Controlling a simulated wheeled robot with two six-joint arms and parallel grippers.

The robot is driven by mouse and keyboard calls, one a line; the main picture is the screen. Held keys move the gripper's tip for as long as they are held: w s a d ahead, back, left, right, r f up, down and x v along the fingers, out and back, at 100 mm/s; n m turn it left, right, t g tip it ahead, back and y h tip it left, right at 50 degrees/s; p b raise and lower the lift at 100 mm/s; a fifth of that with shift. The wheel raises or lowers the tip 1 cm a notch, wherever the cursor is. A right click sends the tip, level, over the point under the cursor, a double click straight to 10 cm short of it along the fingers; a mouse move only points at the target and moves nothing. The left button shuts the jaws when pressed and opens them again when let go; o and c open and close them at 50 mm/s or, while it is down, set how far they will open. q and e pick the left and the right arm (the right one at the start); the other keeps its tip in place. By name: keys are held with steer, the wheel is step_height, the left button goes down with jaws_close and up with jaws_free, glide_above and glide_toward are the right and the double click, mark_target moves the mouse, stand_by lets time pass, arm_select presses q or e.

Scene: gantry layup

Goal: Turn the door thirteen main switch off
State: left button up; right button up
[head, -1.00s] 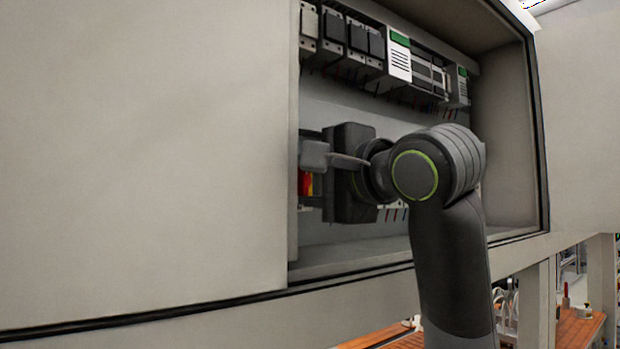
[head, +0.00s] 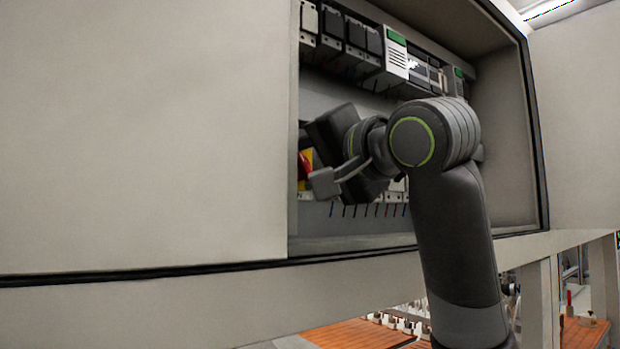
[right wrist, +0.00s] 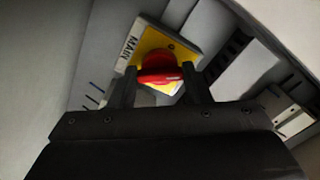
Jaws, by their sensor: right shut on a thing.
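The main switch has a red rotary handle (right wrist: 160,68) on a yellow plate (right wrist: 184,52) marked MAIN. In the head view its red handle (head: 304,167) shows only partly, at the left edge of the cabinet opening, behind my gripper. My right gripper (right wrist: 160,84) is shut on the red handle, one finger at each side of it. In the right wrist view the plate sits tilted relative to the gripper. In the head view the gripper body is tilted, its top leaning left, and hides most of the switch. My left gripper is not in view.
A closed grey panel (head: 140,130) covers the cabinet's left side. A row of breakers and modules (head: 362,36) runs along the top inside, with more wired parts below, partly behind my arm. The cabinet's right inner wall (head: 505,140) is bare. Wooden benches (head: 360,333) stand below.

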steer(key=n+b, duration=0.2)
steer(key=n, duration=0.3)
steer(key=shift+f+n+b, duration=0.15)
steer(key=shift+n+b, duration=0.15)
steer(key=n+b, duration=0.1)
steer(key=n, duration=0.4)
steer(key=shift+n, duration=0.3)
steer(key=o, duration=1)
steer(key=shift+b, duration=0.3)
